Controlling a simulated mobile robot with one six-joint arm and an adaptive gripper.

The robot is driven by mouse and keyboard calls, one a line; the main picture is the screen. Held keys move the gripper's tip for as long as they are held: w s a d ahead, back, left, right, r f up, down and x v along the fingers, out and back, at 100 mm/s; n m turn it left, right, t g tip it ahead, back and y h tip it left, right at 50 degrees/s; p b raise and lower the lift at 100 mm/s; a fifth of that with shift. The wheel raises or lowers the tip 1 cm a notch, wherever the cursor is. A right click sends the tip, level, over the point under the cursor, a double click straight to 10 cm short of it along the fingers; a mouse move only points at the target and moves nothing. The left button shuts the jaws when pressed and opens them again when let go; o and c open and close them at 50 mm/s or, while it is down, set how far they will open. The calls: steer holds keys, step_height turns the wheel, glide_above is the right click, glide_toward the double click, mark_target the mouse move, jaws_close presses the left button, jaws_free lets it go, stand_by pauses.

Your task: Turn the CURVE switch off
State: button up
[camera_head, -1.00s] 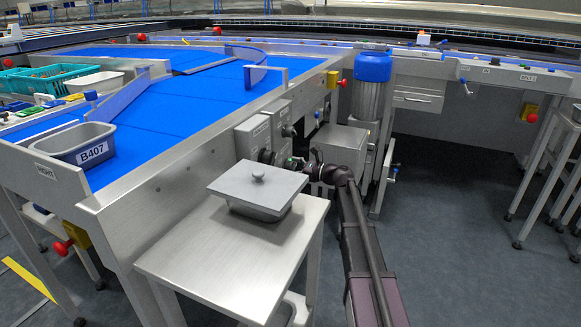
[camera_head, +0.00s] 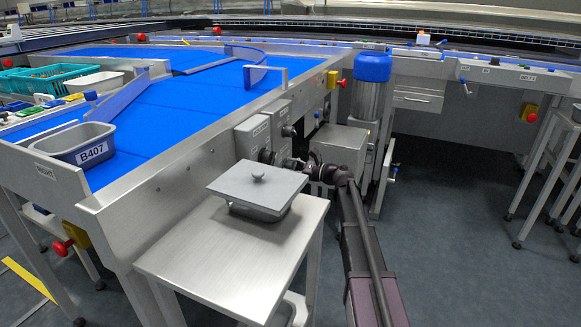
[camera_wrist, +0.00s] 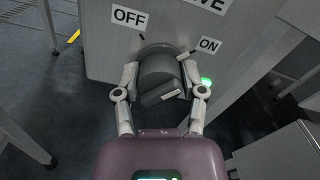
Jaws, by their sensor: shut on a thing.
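The CURVE switch is a dark grey round knob (camera_wrist: 158,72) on a grey panel (camera_wrist: 110,55) in the wrist view. An OFF label (camera_wrist: 130,17) is at its upper left and an ON label (camera_wrist: 209,45) at its upper right. The label above ends in "VE"; the rest is cut off. A green lamp (camera_wrist: 207,81) glows right of the knob. My gripper (camera_wrist: 160,78) is shut on the knob, one finger on each side. In the head view, my wrist reaches the grey switch box (camera_head: 250,143) on the conveyor's side; the knob is mostly hidden there.
A steel side table (camera_head: 205,248) with a lidded grey container (camera_head: 258,190) stands just left of my arm. A motor with a blue cap (camera_head: 373,67) and a grey cabinet (camera_head: 340,145) stand behind my wrist. Open floor (camera_head: 450,220) lies to the right.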

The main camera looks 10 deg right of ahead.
steer(key=n, duration=0.4)
steer(key=shift+a, duration=0.1)
steer(key=n, duration=1.2)
steer(key=shift+f, duration=0.1)
stand_by(0.4)
steer(key=o, duration=1.1)
steer(key=shift+o, duration=0.2)
steer(key=v, duration=1.2)
